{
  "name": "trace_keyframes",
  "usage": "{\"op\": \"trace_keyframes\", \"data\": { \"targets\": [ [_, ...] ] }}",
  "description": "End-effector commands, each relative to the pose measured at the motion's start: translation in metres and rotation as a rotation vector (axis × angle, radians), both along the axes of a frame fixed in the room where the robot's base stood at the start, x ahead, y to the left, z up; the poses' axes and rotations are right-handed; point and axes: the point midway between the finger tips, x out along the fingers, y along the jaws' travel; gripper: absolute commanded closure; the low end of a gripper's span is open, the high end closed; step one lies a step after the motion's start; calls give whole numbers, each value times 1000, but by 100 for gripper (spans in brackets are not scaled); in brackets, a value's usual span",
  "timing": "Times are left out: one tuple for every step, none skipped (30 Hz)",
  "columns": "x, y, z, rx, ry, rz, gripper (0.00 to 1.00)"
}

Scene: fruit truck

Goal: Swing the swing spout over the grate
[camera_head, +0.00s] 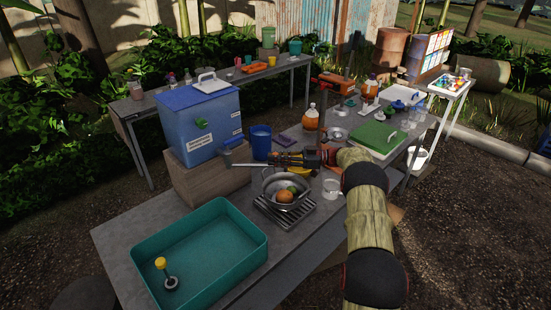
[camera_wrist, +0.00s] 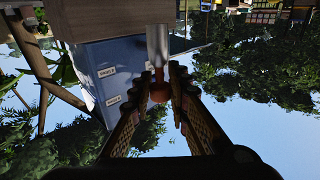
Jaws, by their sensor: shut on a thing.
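The swing spout (camera_head: 246,165) is a grey tube at the front corner of the blue cooler box (camera_head: 197,128), reaching right toward my gripper. In the wrist view the spout (camera_wrist: 157,45) is a pale tube with a red-brown ball (camera_wrist: 159,92) at its end. My gripper (camera_head: 275,159) is shut on this ball end; the wrist view shows its fingers (camera_wrist: 159,98) on both sides. The grate (camera_head: 307,211) lies on the table, nearer than my gripper. A metal bowl (camera_head: 267,194) with an orange and a green fruit stands on it and hides much of it.
The box stands on a wooden block (camera_head: 200,188). A teal tray (camera_head: 215,276) with a yellow-knobbed tool lies front left. A blue cup (camera_head: 260,142) stands behind my gripper. A clear glass (camera_head: 332,188) stands right of the bowl; a green board (camera_head: 377,138) lies farther right.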

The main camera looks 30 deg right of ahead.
Motion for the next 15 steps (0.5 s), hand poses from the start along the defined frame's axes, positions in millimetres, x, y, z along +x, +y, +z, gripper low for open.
{"op": "trace_keyframes", "data": {
  "targets": [
    [2,-1,5,-3,-8,-7,100],
    [3,-1,5,-3,-8,-7,82],
    [3,-1,5,-3,-8,-7,80],
    [3,-1,5,-3,-8,-7,78],
    [3,-1,5,-3,-8,-7,76],
    [2,-1,4,-3,-8,-7,74],
    [2,-1,4,-2,-7,-6,72],
    [2,-1,4,-2,-7,-6,71],
    [2,-1,4,-2,-6,-6,68],
    [2,-1,3,-2,-6,-5,67],
    [2,-1,3,-2,-6,-5,65],
    [2,-1,3,-2,-4,-5,63],
    [2,-1,3,-2,-4,-5,63],
    [1,-1,3,-2,-4,-4,63],
    [1,-1,2,-2,-4,-4,63]
  ]
}}
